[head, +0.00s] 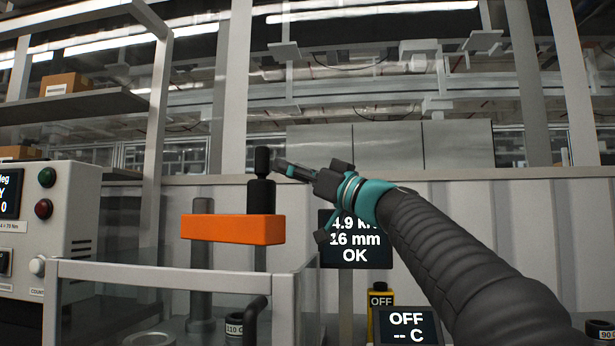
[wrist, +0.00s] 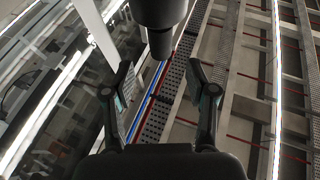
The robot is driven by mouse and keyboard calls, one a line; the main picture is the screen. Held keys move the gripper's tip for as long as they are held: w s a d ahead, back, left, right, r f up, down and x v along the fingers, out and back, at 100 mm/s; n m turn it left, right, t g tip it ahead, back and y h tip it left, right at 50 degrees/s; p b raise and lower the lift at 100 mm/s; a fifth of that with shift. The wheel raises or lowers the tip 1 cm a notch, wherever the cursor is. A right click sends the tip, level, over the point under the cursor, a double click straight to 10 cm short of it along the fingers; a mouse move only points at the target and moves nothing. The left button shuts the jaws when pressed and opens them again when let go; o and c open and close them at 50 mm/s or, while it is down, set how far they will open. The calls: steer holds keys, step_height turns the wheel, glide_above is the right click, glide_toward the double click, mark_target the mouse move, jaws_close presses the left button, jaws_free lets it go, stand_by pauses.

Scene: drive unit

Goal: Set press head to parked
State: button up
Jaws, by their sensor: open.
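The press has an orange crossbar (head: 232,229) on a grey post, with a black press head (head: 262,196) standing upright through it and a rounded black knob (head: 262,160) on top. My gripper (head: 279,166) reaches in from the right at knob height, its tips close beside the knob. Whether they touch it I cannot tell. In the wrist view my gripper (wrist: 163,78) has its two fingers spread with nothing between them. A dark cylinder, apparently the press head (wrist: 161,20), enters from the top, just beyond the fingertips. A display (head: 354,238) behind reads about 4.9, 16 mm and OK.
A clear-walled guard with a grey rail (head: 170,271) stands in front of the press. A control box (head: 47,225) with green and red buttons is at left. A yellow block (head: 380,306) and a screen (head: 407,325), both marked OFF, sit below my arm.

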steer(key=shift+v, duration=1.95)
